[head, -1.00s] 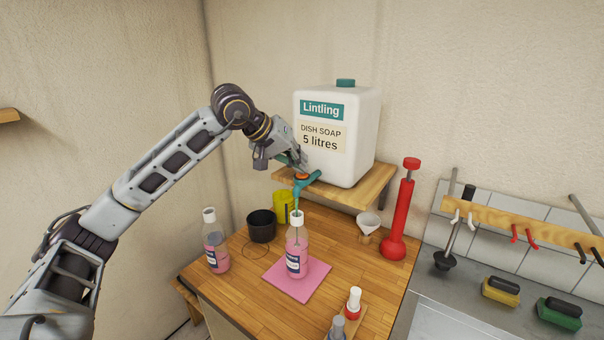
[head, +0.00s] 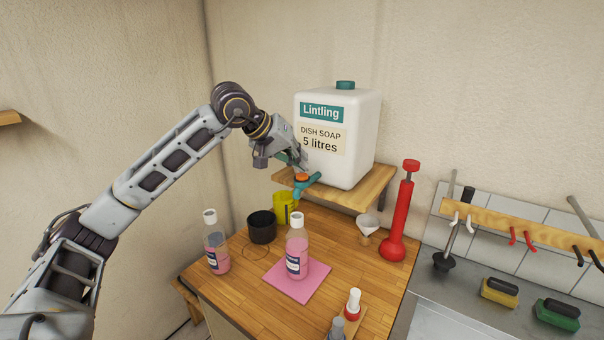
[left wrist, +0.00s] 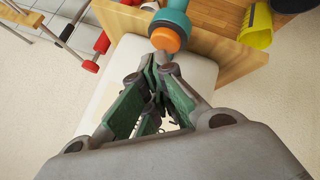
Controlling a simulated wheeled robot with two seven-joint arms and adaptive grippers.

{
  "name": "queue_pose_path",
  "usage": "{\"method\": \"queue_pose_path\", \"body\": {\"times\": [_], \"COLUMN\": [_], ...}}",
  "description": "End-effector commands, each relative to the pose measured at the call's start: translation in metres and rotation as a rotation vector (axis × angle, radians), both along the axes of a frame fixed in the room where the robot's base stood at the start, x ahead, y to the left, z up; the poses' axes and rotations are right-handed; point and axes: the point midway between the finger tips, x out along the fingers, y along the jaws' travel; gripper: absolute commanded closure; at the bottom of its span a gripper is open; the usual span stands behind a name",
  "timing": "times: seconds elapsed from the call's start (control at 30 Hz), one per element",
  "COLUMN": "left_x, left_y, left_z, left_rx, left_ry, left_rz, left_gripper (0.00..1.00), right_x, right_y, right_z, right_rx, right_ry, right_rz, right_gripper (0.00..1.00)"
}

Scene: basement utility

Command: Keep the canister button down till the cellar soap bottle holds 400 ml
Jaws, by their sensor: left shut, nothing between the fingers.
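The white dish soap canister (head: 335,165) stands on a wooden shelf, with a teal tap and an orange button (head: 302,177) low on its front. The button also shows in the left wrist view (left wrist: 165,40). My left gripper (head: 301,166) is shut and empty, its tips just above the button with a small gap. My right gripper is out of view.
Another part-filled bottle (head: 216,252), a black cup (head: 262,227) and a yellow container (head: 284,206) stand on the wooden table. A red pump (head: 398,225) and a funnel (head: 367,226) are at the right.

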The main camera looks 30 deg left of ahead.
Motion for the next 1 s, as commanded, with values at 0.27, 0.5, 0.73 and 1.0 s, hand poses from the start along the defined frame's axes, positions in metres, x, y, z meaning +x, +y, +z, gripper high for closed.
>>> {"method": "queue_pose_path", "body": {"times": [0.27, 0.5, 0.73, 1.0], "left_x": [0.0, 0.0, 0.0, 0.0], "left_y": [0.0, 0.0, 0.0, 0.0], "left_z": [0.008, 0.007, 0.013, 0.03], "left_rx": [0.0, 0.0, -0.001, -0.001], "left_ry": [0.0, 0.0, 0.0, -0.001], "left_rz": [0.0, 0.0, -0.001, 0.0], "left_gripper": [1.0, 1.0, 1.0, 1.0], "right_x": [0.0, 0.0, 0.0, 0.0], "right_y": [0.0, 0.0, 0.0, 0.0], "right_z": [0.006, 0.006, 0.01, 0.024], "right_rx": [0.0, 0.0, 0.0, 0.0], "right_ry": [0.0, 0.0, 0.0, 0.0], "right_rz": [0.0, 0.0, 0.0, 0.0], "right_gripper": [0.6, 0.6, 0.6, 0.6]}}
